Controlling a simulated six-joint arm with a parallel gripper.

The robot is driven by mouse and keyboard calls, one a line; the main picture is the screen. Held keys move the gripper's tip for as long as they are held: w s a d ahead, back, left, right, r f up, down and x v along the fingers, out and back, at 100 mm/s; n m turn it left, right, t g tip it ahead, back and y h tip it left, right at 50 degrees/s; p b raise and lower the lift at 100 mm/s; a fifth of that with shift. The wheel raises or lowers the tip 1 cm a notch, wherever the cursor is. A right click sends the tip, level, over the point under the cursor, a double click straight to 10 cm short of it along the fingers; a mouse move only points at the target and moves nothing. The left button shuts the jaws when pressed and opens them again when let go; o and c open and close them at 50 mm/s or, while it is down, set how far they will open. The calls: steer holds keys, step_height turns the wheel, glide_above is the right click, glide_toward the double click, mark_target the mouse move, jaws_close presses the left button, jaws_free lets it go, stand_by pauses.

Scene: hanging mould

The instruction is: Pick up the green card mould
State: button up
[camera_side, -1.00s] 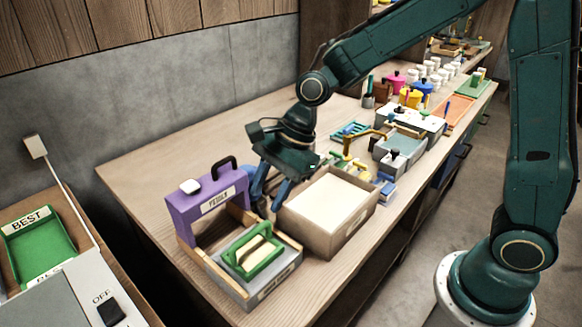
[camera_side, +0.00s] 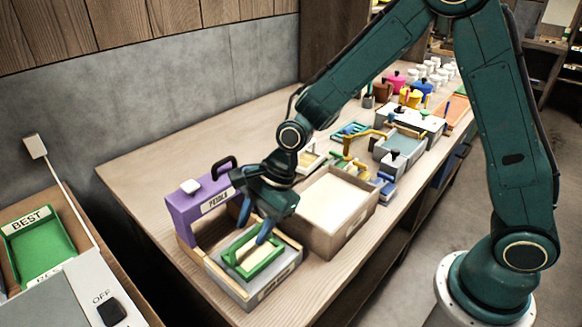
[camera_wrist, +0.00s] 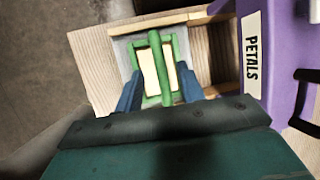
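The green card mould (camera_side: 240,268) is a green frame with a raised green handle bar over a cream sheet. It sits in the grey and wood tray (camera_side: 284,278) at the front of the bench, below the purple press labelled PETALS (camera_side: 191,213). My gripper (camera_side: 254,229) is directly above the mould with its blue fingers pointing down. In the wrist view the mould (camera_wrist: 166,98) shows between my two spread fingers (camera_wrist: 159,93), one on each side of the handle. The fingers look apart from the handle.
The purple press also shows close by in the wrist view (camera_wrist: 279,15). An open wooden box with a white bottom (camera_side: 365,205) stands right of the tray. Small tools and coloured pots crowd the bench farther back. The bench's left rear is clear.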

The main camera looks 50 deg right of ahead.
mark_target(250, 234)
steer(key=shift+x, duration=2.65)
steer(key=shift+d, duration=0.2)
jaws_close()
